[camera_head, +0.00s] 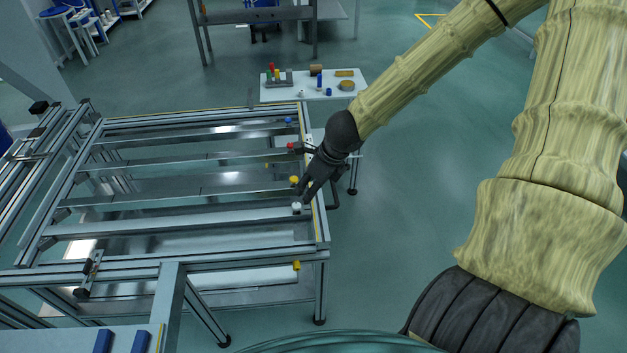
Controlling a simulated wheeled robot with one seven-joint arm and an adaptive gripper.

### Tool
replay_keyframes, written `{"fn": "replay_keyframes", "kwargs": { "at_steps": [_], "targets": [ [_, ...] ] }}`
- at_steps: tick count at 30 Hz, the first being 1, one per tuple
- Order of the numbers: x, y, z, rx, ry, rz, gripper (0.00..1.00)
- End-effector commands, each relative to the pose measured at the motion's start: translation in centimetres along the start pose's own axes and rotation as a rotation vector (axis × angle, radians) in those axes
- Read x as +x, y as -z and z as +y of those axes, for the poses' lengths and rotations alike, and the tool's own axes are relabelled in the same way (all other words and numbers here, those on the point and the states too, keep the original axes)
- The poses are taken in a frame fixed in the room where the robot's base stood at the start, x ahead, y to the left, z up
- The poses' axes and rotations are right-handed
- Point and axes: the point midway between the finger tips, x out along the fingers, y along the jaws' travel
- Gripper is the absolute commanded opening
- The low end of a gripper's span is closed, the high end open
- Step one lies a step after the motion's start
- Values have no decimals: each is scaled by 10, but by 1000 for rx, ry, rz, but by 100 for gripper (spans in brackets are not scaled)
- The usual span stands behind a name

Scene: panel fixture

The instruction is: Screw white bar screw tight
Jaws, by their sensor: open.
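The white bar screw (296,207) sits on the right end of one of the fixture's metal cross bars. My gripper (306,196) is black and reaches in from the upper right, with its fingers pointing down toward the white screw. It is open, and its fingertips are close to the white screw, just above and right of it. I cannot tell whether they touch it. A yellow screw (294,181), a red screw (291,146) and a blue screw (288,120) sit on the bar ends farther back.
The aluminium panel fixture (180,262) fills the left and middle, with its right rail beside my gripper. A small white table (300,94) with several coloured parts stands behind. The floor to the right is clear.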

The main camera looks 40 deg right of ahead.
Motion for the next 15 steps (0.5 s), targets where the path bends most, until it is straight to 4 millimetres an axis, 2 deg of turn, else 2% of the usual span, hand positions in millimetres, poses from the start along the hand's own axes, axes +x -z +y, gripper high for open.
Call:
{"fn": "replay_keyframes", "kwargs": {
  "at_steps": [6, 15],
  "targets": [
    [-14, 0, 0, -1, 1, -1, 45],
    [-17, 1, 0, 1, 0, 0, 45]
  ]
}}
